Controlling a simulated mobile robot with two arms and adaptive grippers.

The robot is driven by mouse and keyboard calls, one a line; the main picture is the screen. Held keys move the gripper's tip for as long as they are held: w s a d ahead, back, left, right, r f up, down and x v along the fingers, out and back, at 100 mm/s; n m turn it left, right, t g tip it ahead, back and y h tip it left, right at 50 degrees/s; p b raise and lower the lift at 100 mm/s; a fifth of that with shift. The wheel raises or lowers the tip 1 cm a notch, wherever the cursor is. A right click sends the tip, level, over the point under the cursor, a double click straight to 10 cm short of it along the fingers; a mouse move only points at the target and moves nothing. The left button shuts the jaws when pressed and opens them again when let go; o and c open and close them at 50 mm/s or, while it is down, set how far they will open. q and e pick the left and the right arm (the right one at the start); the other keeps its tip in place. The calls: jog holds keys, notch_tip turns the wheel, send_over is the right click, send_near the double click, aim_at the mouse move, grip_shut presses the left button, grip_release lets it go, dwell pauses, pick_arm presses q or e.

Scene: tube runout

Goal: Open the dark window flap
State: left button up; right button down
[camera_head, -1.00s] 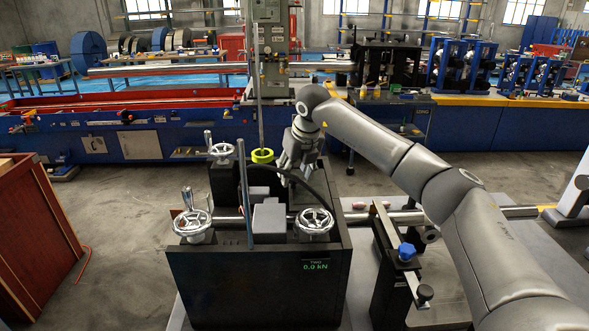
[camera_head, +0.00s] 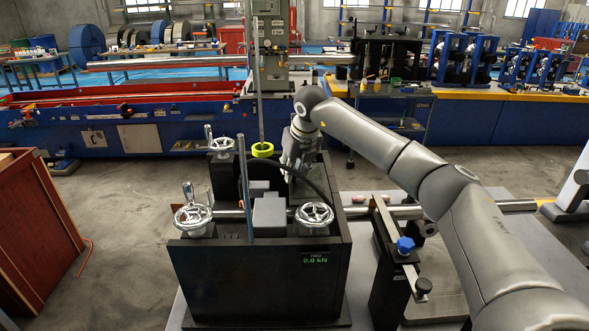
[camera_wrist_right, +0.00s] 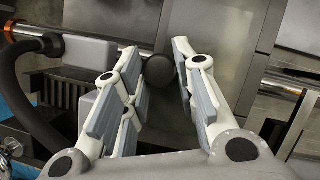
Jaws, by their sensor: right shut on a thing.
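My right gripper (camera_head: 292,168) reaches down behind the black machine box (camera_head: 257,262), beside the black curved hose. Its fingertips are partly hidden in the head view. In the right wrist view, my right gripper (camera_wrist_right: 160,68) has its two fingers on either side of a dark round knob (camera_wrist_right: 160,71) and is shut on it. The knob lies against the left part of a smooth grey panel (camera_wrist_right: 228,48). I cannot tell for certain which surface is the dark window flap. My left gripper is not in view.
Metal handwheels (camera_head: 314,214) and a blue-grey upright rod (camera_head: 245,190) rise from the box. A yellow-green ring (camera_head: 262,149) sits close left of my right gripper. A clamp stand with a blue knob (camera_head: 405,245) stands under my right arm. A red-brown cabinet (camera_head: 35,215) is at left.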

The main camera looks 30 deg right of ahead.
aim_at(316, 183)
jog(key=shift+s+d+r+t+y+b, duration=0.15)
jog(key=shift+d+r+t+y+b, duration=0.3)
jog(key=shift+b, duration=0.4)
jog(key=d+r+t+y+b, duration=0.1)
jog(key=y+b, duration=0.1)
jog(key=s+d+r+m+t+y+b, duration=0.1)
jog(key=d+y+b, duration=0.1)
jog(key=s+d+r+t+y+b, duration=0.1)
jog(key=y+b, duration=0.1)
jog(key=b, duration=0.1)
jog(key=shift+s+d+r+m, duration=0.1)
jog(key=shift+d+r+m, duration=0.1)
jog(key=shift+m, duration=0.2)
jog(key=s+d+m+t+y+b, duration=0.2)
jog(key=d+t+y+b, duration=0.3)
jog(key=b, duration=0.6)
jog(key=shift+s+d+m+t+y+b, duration=0.35)
jog(key=shift+s+d+y, duration=0.4)
jog(key=shift+d, duration=0.4)
jog(key=shift+r, duration=0.1)
jog(key=c, duration=1.1)
grip_release()
jog(key=shift+c, duration=0.2)
